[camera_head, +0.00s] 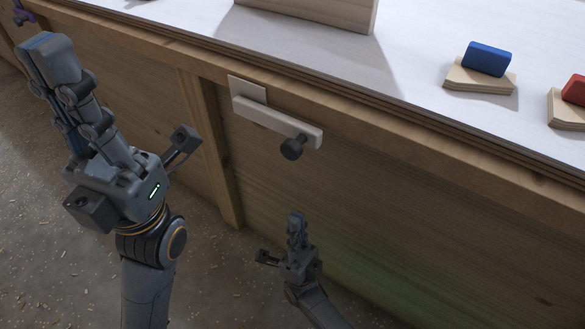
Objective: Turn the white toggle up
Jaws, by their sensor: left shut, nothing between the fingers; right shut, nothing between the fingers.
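The white toggle (270,118) is a pale bar on the wooden front of the workbench, just under its top edge. It lies roughly along that edge, over a small pale plate (248,90) at its left end. A dark round knob (292,149) sticks out near its right end. My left gripper (48,52) is shut and empty, to the left of the toggle and apart from it, fingers pointing to the upper left. My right gripper (296,218) is shut and empty, below the knob in the picture and apart from it, fingers pointing up.
The white bench top (420,50) holds a blue block (487,58) on a wooden base, a red block (574,90) on another base, and a wooden box (315,10). A wooden post (213,150) stands left of the toggle. Shavings lie on the floor.

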